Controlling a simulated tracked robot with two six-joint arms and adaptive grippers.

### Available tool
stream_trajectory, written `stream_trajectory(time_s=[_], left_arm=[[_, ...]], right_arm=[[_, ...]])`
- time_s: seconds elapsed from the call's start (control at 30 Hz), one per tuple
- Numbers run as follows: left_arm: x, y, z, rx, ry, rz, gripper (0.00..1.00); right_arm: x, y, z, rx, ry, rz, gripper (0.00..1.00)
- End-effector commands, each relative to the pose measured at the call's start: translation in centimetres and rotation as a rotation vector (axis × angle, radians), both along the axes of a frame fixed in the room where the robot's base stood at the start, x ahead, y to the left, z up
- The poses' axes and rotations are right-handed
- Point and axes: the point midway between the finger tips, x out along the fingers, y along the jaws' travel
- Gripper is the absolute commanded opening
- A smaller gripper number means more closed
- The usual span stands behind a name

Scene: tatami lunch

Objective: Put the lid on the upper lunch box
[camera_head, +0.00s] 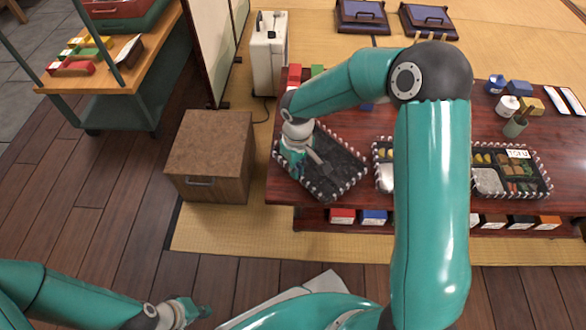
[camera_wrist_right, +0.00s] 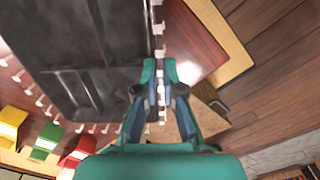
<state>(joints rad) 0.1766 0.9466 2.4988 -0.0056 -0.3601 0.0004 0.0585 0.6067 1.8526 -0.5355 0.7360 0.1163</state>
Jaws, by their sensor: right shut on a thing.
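A dark, tray-like piece with a white-studded edge (camera_head: 340,172) lies at the left end of the low red table. It has raised ridges or dividers; I cannot tell whether it is a lid or an empty box. My right gripper (camera_head: 300,172) is shut on its edge, and the wrist view shows the fingers (camera_wrist_right: 157,88) at the rim of the dark piece (camera_wrist_right: 75,60). A lunch box with food (camera_head: 545,183) stands at the right, and another (camera_head: 383,150) is partly hidden behind my right arm. My left gripper (camera_head: 190,312) is low at the front, its fingers unclear.
A brown cabinet (camera_head: 210,155) stands left of the red table (camera_head: 290,195). Small coloured boxes (camera_head: 343,215) sit on the shelf below its front edge. A wooden cart (camera_head: 130,80) is far left.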

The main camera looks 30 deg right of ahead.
Motion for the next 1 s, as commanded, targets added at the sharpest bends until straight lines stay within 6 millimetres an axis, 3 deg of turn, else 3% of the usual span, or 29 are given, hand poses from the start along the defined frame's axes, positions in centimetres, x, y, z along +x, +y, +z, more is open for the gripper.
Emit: stream_trajectory(time_s=[0.13,0.17,0.3,0.53,0.7,1.0], left_arm=[[0.0,0.0,0.0,0.0,0.0,0.0,0.0],[0.0,0.0,0.0,0.0,0.0,0.0,0.0],[0.0,0.0,0.0,0.0,0.0,0.0,0.0],[0.0,0.0,0.0,0.0,0.0,0.0,0.0],[0.0,0.0,0.0,0.0,0.0,0.0,0.0],[0.0,0.0,0.03,0.0,0.0,0.0,0.0]], right_arm=[[0.0,0.0,0.0,0.0,0.0,0.0,0.0],[0.0,0.0,0.01,0.0,0.0,0.0,0.12],[0.0,0.0,0.01,0.0,0.0,0.0,0.35],[-0.01,0.0,0.0,0.0,0.0,0.0,0.38],[0.0,0.0,0.01,0.0,0.0,0.0,0.65],[0.0,0.0,0.05,0.0,0.0,0.0,0.65]])
